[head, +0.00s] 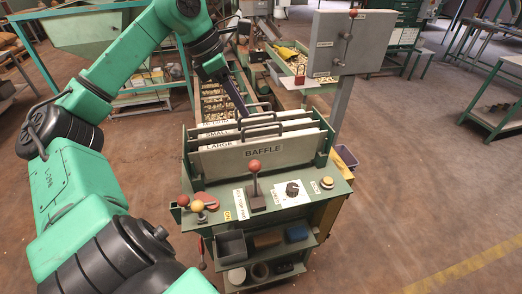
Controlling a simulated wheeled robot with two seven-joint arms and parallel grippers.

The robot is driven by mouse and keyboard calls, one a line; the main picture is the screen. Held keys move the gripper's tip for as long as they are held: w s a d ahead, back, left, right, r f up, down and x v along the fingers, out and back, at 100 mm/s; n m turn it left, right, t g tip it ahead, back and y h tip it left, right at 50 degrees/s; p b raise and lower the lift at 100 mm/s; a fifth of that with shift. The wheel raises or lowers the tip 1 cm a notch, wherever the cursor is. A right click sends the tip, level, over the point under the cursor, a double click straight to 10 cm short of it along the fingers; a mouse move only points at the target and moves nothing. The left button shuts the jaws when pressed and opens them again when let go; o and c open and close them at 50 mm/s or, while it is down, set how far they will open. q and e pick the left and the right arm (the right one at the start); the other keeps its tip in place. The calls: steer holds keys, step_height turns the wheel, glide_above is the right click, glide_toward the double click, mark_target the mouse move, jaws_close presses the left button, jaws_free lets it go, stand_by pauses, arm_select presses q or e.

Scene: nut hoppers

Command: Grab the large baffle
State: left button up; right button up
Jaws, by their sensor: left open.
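The large baffle (228,162) is the front pale plate in the rack, labelled LARGE and BAFFLE. It stands upright, with a dark bar handle on its top edge. The small baffle (213,133) stands just behind it, and another labelled plate stands behind that, each with a similar handle. My left gripper (241,106) is open above the back of the rack, near the rear handles and apart from the large baffle's handle. Its fingertips are small and partly hard to make out. My right gripper is not in view.
The green control console (328,190) holds a red-knobbed lever (254,167), a dial and buttons in front of the rack. A grey cabinet (350,44) on a post stands behind right. A conveyor with nuts (215,104) runs behind. The floor to the right is open.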

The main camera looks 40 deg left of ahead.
arm_select(q)
steer(key=p, duration=0.2)
glide_above(260, 138)
steer(key=s+a, duration=0.1)
steer(key=s, duration=0.1)
step_height(260, 138, down, 6)
steer(key=shift+a+f, duration=0.15)
steer(key=p+x, duration=0.3)
steer(key=x, duration=0.3)
steer(key=shift+w+f, duration=0.1)
steer(key=shift+f, duration=0.15)
steer(key=shift+w+f, duration=0.15)
steer(key=shift+f, duration=0.25)
steer(key=shift+c, duration=0.6)
jaws_close()
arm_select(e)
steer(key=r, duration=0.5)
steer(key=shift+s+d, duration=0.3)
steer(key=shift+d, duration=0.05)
arm_select(q)
steer(key=shift+r, duration=0.15)
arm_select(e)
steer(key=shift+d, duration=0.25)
